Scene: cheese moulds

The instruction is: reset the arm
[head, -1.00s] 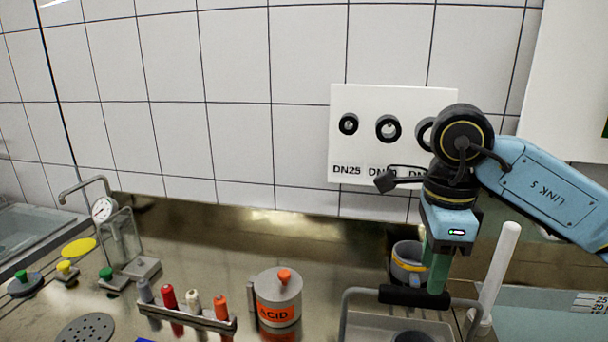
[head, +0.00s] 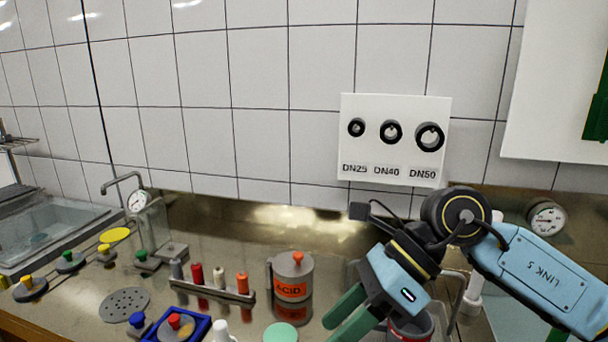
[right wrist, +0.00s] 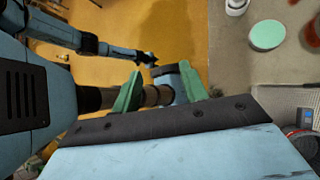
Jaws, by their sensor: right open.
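My right gripper (head: 345,318) hangs at the lower right of the head view, tilted down and to the left. Its two green fingers are apart, with nothing seen between them. In the right wrist view its fingers (right wrist: 160,90) also stand apart, with the orange-brown floor and parts of my own body beyond. The blue wrist of my right arm (head: 398,275) covers part of the counter and of a grey-and-red container (head: 412,330) below it.
An orange-labelled ACID pot (head: 293,278) stands left of my right gripper. A rack of coloured bottles (head: 212,289), a blue tray (head: 190,337) and a pale green disc (head: 281,333) lie farther left or in front. The DN sign (head: 395,140) hangs on the wall behind.

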